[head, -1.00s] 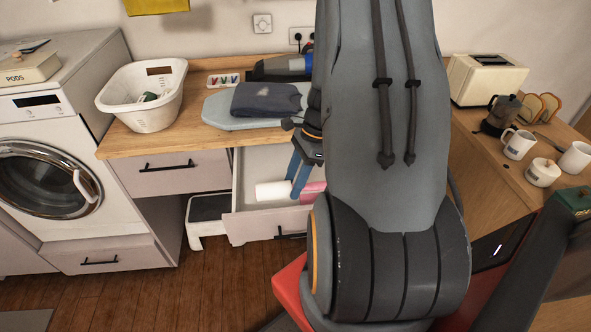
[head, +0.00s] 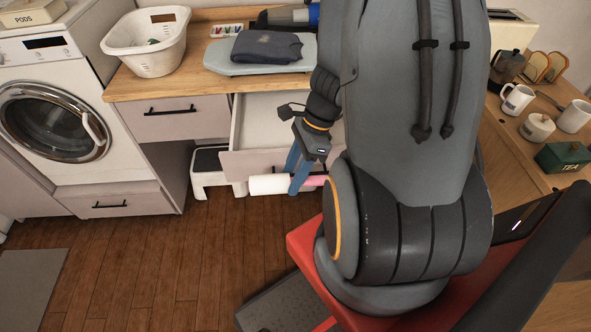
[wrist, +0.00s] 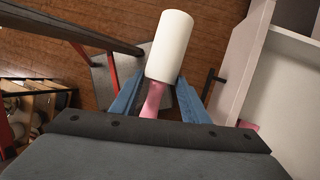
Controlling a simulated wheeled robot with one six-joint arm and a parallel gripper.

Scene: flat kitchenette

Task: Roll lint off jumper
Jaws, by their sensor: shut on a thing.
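The lint roller has a white roll (head: 268,185) and a pink handle (head: 315,181). My gripper (head: 299,178) is shut on it and holds it sideways in the air, in front of the open drawer (head: 262,163). In the wrist view the white roll (wrist: 170,45) sticks out beyond the fingertips, and the pink handle (wrist: 153,100) runs back between the blue fingers of my gripper (wrist: 158,88). The jumper (head: 267,46) is dark grey and lies folded on a pale blue ironing board (head: 225,62) on the wooden counter, well away from my gripper.
A white laundry basket (head: 150,62) and a tray of coloured pegs (head: 226,31) stand on the counter. A white step stool (head: 211,182) is left of the drawer. The washing machine (head: 62,165) is at the left.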

